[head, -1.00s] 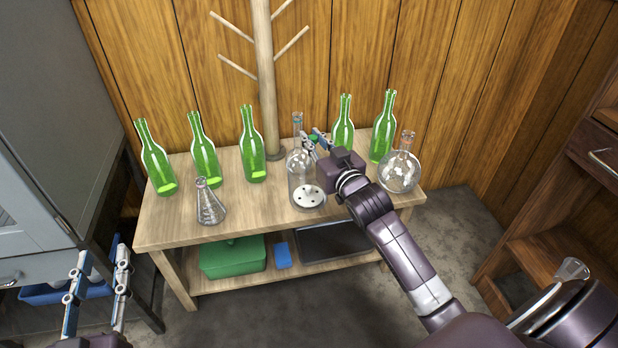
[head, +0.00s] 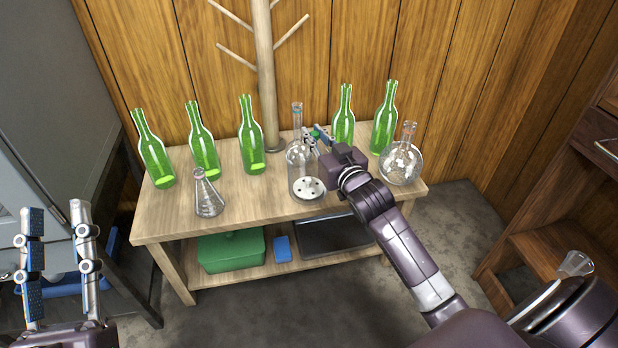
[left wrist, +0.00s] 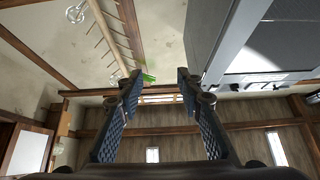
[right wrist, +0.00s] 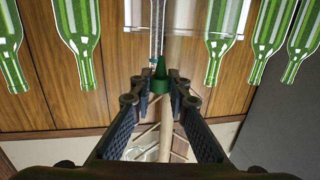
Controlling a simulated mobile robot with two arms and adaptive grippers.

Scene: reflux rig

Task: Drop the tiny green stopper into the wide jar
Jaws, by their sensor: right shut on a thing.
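The tiny green stopper (right wrist: 160,76) is between the fingertips of my right gripper (right wrist: 158,84), which is shut on it. In the head view the stopper (head: 316,134) and right gripper (head: 316,140) are above the table, close to the upper right side of a clear glass jar (head: 303,170). The jar has a white, holed plate inside near its base. I cannot tell whether the stopper is directly over the jar's mouth. My left gripper (head: 57,240) is open and empty at the left, away from the table.
Several green bottles (head: 251,143) stand along the table's (head: 250,205) back. A conical flask (head: 207,197) is left of the jar and a round flask (head: 401,164) is right. A branched wooden stand (head: 265,70) rises behind. A green bin (head: 231,252) sits on the lower shelf.

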